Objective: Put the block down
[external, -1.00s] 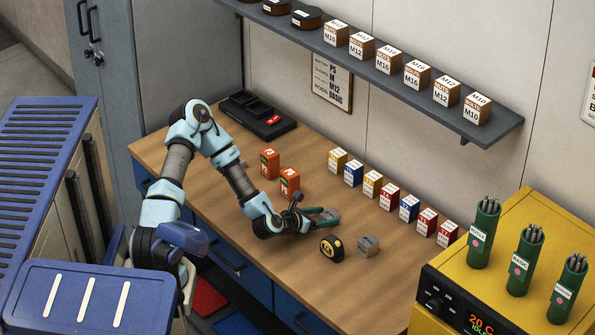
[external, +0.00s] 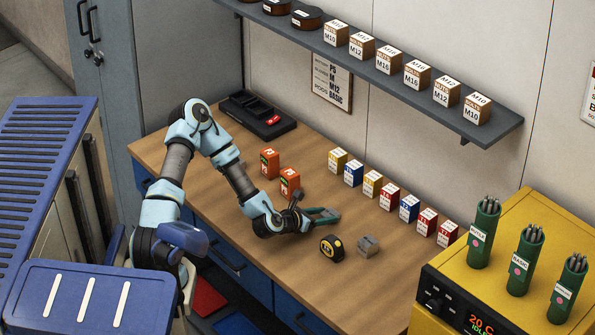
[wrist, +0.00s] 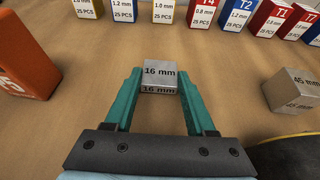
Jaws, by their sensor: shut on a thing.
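A small grey metal block marked 16 mm (wrist: 160,76) sits between the tips of my gripper's two teal fingers in the wrist view. My gripper (wrist: 160,88) is shut on it. In the external view my gripper (external: 326,216) is low over the middle of the wooden bench (external: 300,255), in front of the row of small boxes. The block is hard to make out there. I cannot tell whether its underside touches the bench.
A second grey block marked 45 mm (wrist: 294,91) stands to the right, beside a tape measure (external: 332,249). Orange boxes (external: 290,182) stand left of my gripper. A row of labelled boxes (external: 372,183) lines the back.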

